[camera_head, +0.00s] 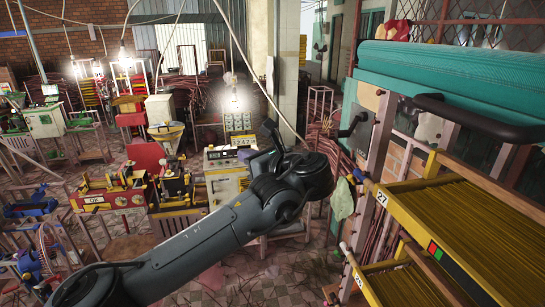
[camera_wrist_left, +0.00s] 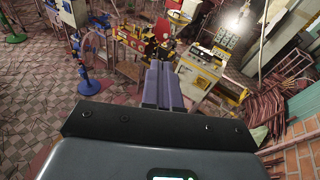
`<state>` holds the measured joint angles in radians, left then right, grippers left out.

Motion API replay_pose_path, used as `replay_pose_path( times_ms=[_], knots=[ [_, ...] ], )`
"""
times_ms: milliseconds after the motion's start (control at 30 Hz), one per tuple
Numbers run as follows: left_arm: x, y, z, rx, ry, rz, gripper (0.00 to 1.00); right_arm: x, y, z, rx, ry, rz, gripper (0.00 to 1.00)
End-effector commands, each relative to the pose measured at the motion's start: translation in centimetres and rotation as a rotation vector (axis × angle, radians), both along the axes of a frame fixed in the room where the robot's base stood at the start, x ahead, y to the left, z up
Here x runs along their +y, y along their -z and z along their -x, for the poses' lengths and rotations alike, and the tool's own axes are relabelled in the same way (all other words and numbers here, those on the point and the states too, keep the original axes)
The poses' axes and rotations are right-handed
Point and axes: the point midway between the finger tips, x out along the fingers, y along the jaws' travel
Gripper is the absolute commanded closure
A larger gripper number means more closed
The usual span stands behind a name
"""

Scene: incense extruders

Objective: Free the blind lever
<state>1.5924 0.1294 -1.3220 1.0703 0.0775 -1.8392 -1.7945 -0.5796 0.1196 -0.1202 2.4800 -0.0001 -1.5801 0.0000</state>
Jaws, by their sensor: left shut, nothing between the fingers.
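A teal rolled blind (camera_head: 455,65) lies across the top of the rack at the right in the head view, with a thick black bar (camera_head: 480,120) along its lower front. A small dark lever-like part (camera_head: 353,125) sticks out left of the rack post; I cannot tell for sure that it is the blind lever. My left gripper (camera_head: 268,140) is in mid-view, left of the rack and clear of the blind. The left wrist view shows its two fingers (camera_wrist_left: 161,70) together and empty, with machines beyond them. My right gripper is not in view.
The rack holds yellow trays (camera_head: 450,215) of incense sticks, one marked 27. A green cloth (camera_head: 342,198) hangs by its post. Extruder machines (camera_head: 108,200) and a control box (camera_head: 225,160) stand at left and centre. Open tiled floor shows between them.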

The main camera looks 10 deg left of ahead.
Motion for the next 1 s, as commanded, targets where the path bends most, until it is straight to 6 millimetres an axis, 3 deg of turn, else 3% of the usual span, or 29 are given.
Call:
replay_pose_path(
  times_ms=[100,333,833,1000],
  knots=[
    [2.0,0.4,-0.3,0.0,-0.025,0.009,1.0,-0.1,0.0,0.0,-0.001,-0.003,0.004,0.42],
    [4.2,1.0,-0.5,0.0,-0.054,0.02,1.0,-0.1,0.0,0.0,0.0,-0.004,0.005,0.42],
    [5.0,1.2,-0.6,0.002,-0.065,0.023,1.0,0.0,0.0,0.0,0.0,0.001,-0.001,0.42],
    [5.0,1.2,-0.6,0.002,-0.065,0.023,1.0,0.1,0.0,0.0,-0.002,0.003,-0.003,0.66]
  ],
)
